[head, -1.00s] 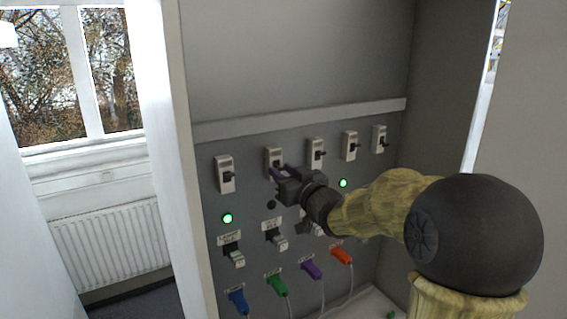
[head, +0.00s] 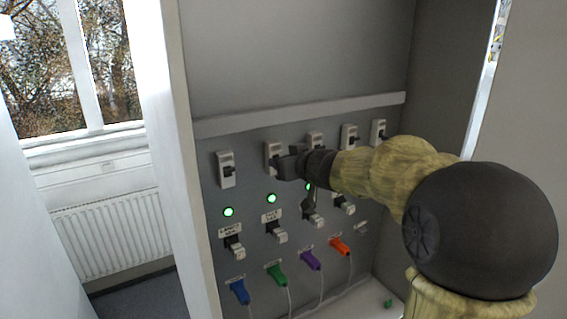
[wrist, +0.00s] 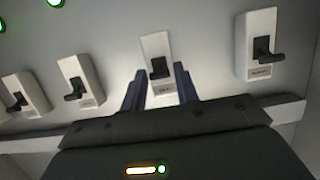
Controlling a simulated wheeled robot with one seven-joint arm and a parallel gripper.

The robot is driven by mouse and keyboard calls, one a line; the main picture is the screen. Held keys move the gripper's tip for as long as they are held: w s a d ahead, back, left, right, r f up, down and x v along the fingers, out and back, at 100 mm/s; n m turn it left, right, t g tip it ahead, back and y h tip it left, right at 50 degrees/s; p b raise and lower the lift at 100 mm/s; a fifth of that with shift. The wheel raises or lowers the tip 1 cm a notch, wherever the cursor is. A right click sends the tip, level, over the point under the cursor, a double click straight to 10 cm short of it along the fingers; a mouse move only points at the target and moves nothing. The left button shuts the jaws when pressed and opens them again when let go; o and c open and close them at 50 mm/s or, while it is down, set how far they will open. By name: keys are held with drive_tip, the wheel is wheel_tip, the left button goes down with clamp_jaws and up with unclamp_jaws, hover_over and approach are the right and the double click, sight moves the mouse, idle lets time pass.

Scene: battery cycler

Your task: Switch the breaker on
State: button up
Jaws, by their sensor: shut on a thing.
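The breaker (head: 272,150) at my gripper is the second from the left in the upper row on the grey panel. It has a pale housing and a dark lever, which my gripper hides in the head view. My gripper (head: 284,163) reaches it from the right and is shut on it. In the wrist view, the two bluish fingers of my gripper (wrist: 161,82) stand on either side of the breaker (wrist: 157,45), with its dark lever between them. The round lamp (head: 271,198) below this breaker glows green.
Other breakers stand beside it, one on the left (head: 226,170) and several to the right (head: 349,138). Lower switches (head: 234,248) and coloured plugs with cables, such as the blue one (head: 239,291), lie below. A ledge (head: 300,115) runs above. The cabinet's left wall (head: 178,170) stands close by.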

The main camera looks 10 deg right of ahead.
drive_tip(key=shift+r, duration=0.25)
idle(0.6)
drive_tip(key=o, duration=1)
drive_tip(key=shift+c, duration=0.2)
drive_tip(key=b+v, duration=0.1)
drive_tip(key=v, duration=1.6)
drive_tip(key=shift+r, duration=0.45)
